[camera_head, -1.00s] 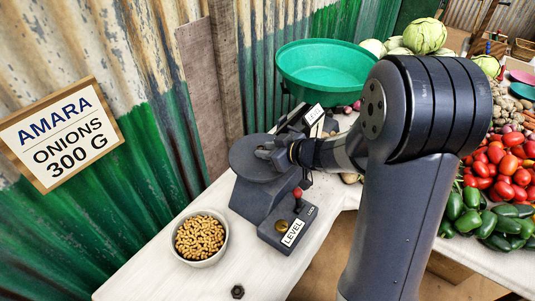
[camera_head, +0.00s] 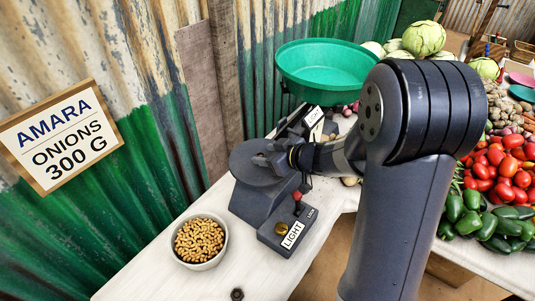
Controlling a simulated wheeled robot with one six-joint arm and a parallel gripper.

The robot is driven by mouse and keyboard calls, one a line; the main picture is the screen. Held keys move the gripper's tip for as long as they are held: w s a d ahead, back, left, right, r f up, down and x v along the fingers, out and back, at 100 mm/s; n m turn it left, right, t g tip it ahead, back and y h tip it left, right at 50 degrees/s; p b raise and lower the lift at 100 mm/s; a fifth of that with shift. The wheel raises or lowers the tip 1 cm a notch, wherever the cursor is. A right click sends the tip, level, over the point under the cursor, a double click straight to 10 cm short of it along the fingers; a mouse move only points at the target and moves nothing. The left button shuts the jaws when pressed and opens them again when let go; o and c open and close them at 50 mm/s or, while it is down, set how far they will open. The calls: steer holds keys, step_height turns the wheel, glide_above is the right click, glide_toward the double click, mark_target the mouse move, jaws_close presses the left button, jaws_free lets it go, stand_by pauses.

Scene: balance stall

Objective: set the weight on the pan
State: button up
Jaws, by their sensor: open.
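A balance with a dark round pan (camera_head: 243,166) stands on the white counter beside the wall. My gripper (camera_head: 263,158) is open over this pan, its fingers low and close to the surface. I cannot make out a separate weight between or under the fingers; my gripper and its wrist hide part of the pan. A wide green basin (camera_head: 322,70) sits at the far side of the balance. The front label (camera_head: 292,236) on the balance base reads LIGHT. A red-knobbed lever (camera_head: 297,196) rises beside the word LOCK.
A bowl of tan pellets (camera_head: 201,240) stands on the counter at the front left. A small dark nut-like piece (camera_head: 237,294) lies near the bottom edge. A sign (camera_head: 62,136) reads AMARA ONIONS 300 G. Tomatoes (camera_head: 500,158) and peppers (camera_head: 470,215) fill the right.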

steer(key=p+v, duration=0.2)
steer(key=v, duration=1)
steer(key=shift+r, duration=0.2)
steer(key=shift+c, duration=0.3)
